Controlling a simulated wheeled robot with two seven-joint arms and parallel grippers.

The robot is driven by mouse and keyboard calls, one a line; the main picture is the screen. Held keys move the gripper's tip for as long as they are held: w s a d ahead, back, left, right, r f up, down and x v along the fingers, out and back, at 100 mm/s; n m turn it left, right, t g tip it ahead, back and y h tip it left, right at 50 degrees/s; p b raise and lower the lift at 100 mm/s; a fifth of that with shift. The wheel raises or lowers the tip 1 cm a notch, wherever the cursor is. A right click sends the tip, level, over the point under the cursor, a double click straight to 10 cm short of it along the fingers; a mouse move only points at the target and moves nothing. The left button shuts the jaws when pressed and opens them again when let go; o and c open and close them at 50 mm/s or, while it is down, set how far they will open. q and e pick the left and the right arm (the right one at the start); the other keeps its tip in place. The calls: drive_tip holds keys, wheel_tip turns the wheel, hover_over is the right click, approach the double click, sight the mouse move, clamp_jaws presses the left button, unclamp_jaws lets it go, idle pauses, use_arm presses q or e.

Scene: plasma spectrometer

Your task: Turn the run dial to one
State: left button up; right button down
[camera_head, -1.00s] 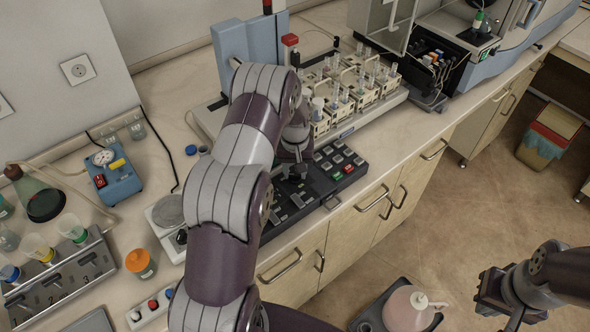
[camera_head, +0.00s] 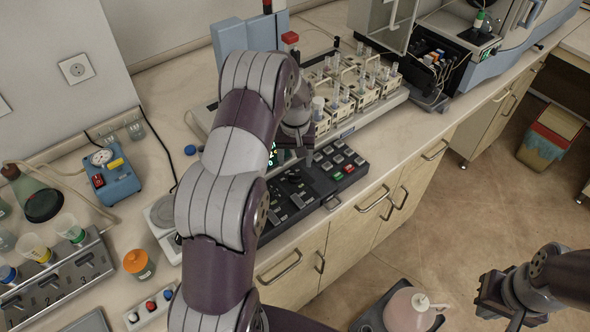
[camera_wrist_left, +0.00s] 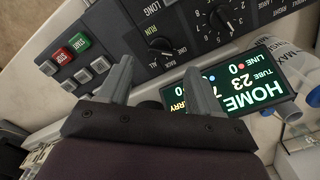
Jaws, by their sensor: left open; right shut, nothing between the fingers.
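The run dial (camera_wrist_left: 160,45) is a black knob on the dark control panel, lettered RUN in the left wrist view, where the panel appears upside down. I cannot read clearly which mark its pointer meets. My left gripper (camera_wrist_left: 158,72) is open, its two fingers spread either side of the dial's line in the picture, with nothing visible between them. Contact with the dial cannot be told. My right gripper (camera_head: 490,297) hangs low at the right, away from the panel.
A lit display (camera_wrist_left: 240,85), a larger numbered dial (camera_wrist_left: 220,20), and green (camera_wrist_left: 80,41) and red (camera_wrist_left: 63,55) buttons lie close by. Racks of tubes (camera_head: 350,95) stand behind the panel. An orange-capped jar (camera_head: 139,263) stands left.

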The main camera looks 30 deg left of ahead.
sight(295, 174)
use_arm(q)
wheel_tip(295, 174, up, 8)
idle(0.4)
drive_tip(key=shift+f, duration=0.1)
